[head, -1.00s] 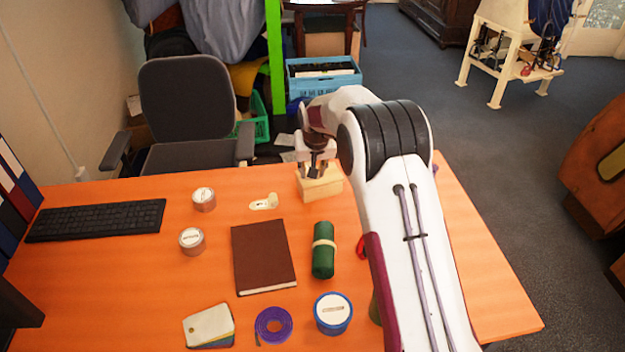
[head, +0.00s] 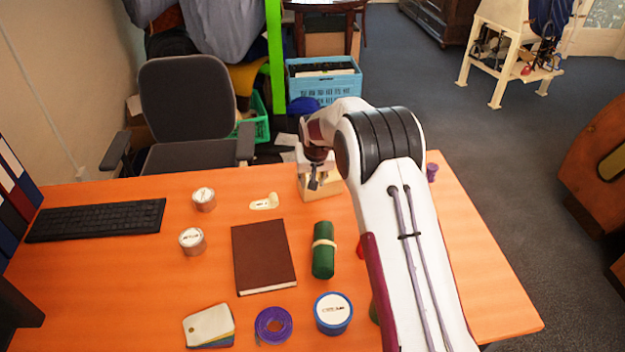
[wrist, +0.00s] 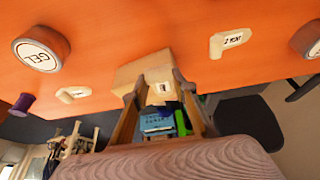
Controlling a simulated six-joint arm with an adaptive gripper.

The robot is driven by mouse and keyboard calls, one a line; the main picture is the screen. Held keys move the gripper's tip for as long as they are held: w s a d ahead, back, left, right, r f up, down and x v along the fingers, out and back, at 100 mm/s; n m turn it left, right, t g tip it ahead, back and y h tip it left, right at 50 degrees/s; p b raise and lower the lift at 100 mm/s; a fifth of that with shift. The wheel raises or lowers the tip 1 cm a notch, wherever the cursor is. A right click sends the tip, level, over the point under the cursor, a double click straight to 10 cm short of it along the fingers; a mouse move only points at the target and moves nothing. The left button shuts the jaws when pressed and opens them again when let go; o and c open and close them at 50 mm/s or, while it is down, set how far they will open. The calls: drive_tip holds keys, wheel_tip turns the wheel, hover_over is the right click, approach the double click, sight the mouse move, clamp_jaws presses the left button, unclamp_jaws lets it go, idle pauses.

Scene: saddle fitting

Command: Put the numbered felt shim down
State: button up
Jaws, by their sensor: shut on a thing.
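My gripper (wrist: 160,97) is shut on a small pale labelled piece, which I take to be the felt shim (wrist: 160,88). Its number is too small to read. In the head view my gripper (head: 315,184) points down in front of the beige block (head: 327,190) near the table's far edge, and the held piece cannot be made out there. In the wrist view the block (wrist: 145,68) is just behind the fingertips; I cannot tell if they touch. A separate cream labelled piece (head: 265,202) lies flat on the table left of the block, also in the wrist view (wrist: 230,41).
Two labelled tins (head: 203,199) (head: 192,241) stand to the left. A brown book (head: 264,257) and a green roll (head: 323,250) lie nearer. A purple cylinder (head: 432,172) stands near the right edge. Bare orange table lies between the cream piece and the book.

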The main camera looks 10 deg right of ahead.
drive_tip(key=shift+f, duration=0.15)
drive_tip(key=o, duration=0.9)
drive_tip(key=shift+v, duration=6.15)
